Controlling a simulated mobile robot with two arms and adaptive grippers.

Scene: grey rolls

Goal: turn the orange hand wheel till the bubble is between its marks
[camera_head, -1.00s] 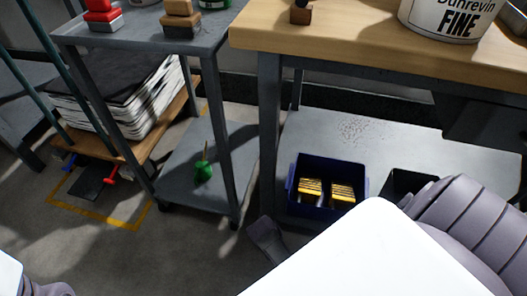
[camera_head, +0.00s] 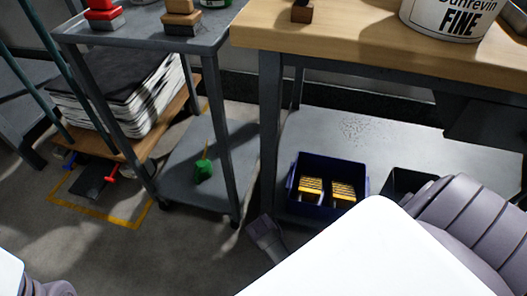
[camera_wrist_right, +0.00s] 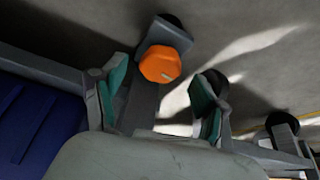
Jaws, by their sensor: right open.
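The orange hand wheel (camera_wrist_right: 160,65) shows in the right wrist view as a faceted orange knob with a small pale mark on its face. It sits at a grey block. My right gripper (camera_wrist_right: 158,101) is open, with its green-lined fingers on either side and nearer the camera than the wheel. The fingers look apart from it, with a gap on the right. The wheel is not visible in the head view. The bubble and its marks show in neither view. My left gripper is out of view; only a bit of my left arm shows at bottom left.
A workbench (camera_head: 345,40) stands at right, with a blue bin (camera_head: 328,178) on its lower shelf. A grey cart (camera_head: 225,120) stands left of it. Stacked papers (camera_head: 140,105) lie on a wooden platform.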

